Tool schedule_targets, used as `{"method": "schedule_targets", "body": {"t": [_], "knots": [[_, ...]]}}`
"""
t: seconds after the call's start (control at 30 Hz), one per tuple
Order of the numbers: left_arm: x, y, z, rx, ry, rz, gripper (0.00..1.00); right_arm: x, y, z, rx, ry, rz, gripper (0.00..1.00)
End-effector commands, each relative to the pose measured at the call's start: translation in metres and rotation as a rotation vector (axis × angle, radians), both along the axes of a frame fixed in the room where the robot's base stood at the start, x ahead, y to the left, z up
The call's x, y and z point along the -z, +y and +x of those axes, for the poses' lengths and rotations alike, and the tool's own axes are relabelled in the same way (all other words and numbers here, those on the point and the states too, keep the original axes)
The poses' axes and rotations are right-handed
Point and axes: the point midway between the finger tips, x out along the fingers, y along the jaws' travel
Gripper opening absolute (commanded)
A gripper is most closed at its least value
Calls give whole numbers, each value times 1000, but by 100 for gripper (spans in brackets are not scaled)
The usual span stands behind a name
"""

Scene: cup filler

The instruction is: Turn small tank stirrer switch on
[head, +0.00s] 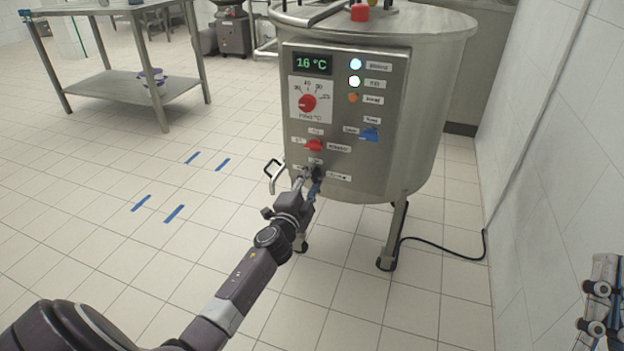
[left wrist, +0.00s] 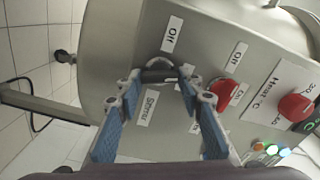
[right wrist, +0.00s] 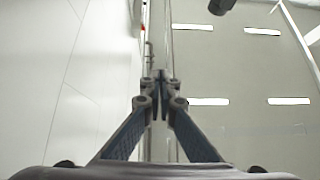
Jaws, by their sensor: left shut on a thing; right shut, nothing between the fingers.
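The small steel tank (head: 440,70) stands ahead with its control panel (head: 390,165) facing me. The stirrer switch (left wrist: 160,74) is a dark handle on a round silver base, low on the panel, beside the "Stirrer" label (left wrist: 147,108) and an "Off" label (left wrist: 172,34). My left gripper (left wrist: 158,80) is at the panel with its blue-padded fingers shut on the dark handle, one on each side. In the head view my left gripper (head: 312,174) largely hides the switch. My right gripper (right wrist: 160,78) is shut and empty, away from the tank.
A red switch (head: 314,145), a blue switch (head: 369,133) and a red temperature knob (head: 307,103) sit above on the panel. The display (head: 312,64) reads 16 °C. A white wall (head: 540,150) is at the right, a steel table (head: 110,85) at the back left.

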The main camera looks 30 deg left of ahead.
Motion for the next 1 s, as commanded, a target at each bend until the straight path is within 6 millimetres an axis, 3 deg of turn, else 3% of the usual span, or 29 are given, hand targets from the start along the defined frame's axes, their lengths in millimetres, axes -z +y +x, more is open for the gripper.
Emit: {"method": "schedule_targets", "body": {"t": [0.43, 1.0], "knots": [[2, -1, 0, 1, 70, 288, 10, -10, -1, -7, -4, -52, 12, 0], [3, -1, 0, 2, 89, 361, 10, -11, 0, -8, -6, -56, 14, 0]]}}
